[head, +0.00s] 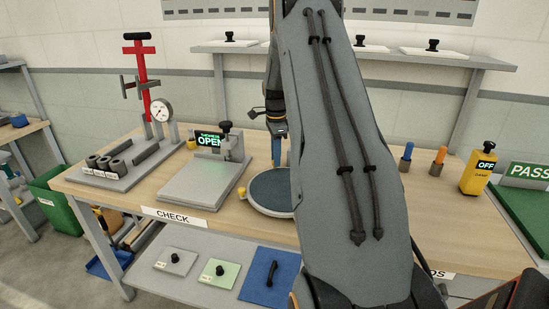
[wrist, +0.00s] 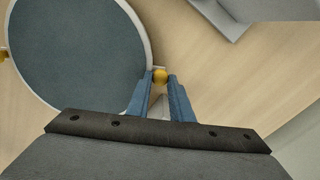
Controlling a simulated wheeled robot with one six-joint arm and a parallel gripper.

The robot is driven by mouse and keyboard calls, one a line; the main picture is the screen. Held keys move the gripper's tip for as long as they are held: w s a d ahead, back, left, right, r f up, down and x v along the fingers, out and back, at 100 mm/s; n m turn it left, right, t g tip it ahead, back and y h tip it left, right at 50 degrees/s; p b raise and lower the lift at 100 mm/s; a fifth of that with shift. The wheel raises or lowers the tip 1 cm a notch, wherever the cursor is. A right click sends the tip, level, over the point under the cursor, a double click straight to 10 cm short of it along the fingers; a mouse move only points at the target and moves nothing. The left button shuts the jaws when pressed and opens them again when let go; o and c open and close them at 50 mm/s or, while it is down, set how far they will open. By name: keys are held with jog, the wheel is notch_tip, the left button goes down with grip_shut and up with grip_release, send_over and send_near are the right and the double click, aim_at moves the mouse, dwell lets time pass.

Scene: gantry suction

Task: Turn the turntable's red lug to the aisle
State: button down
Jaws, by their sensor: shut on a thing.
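The turntable (head: 268,192) is a round dark blue-grey disc with a pale rim on the wooden bench, partly hidden behind my arm in the head view. It fills the upper left of the wrist view (wrist: 75,50). My gripper (wrist: 160,78) is shut on a yellow knob (wrist: 160,75) at the turntable's rim, one blue finger on each side. In the head view my gripper (head: 277,140) points down at the turntable's far side. A second yellow knob (head: 241,192) is at the rim's left. No red lug shows in either view.
A grey clamp fixture (head: 205,185) with a green OPEN display stands left of the turntable. A red press (head: 140,75) with a gauge is farther left. Blue and orange pegs (head: 438,160) and a yellow OFF box (head: 478,170) stand right. Bare wood lies around the turntable.

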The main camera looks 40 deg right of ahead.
jog(key=c, duration=1.6)
grip_release()
jog(key=shift+o, duration=0.2)
jog(key=shift+r+b, duration=1)
jog(key=shift+r, duration=2.95)
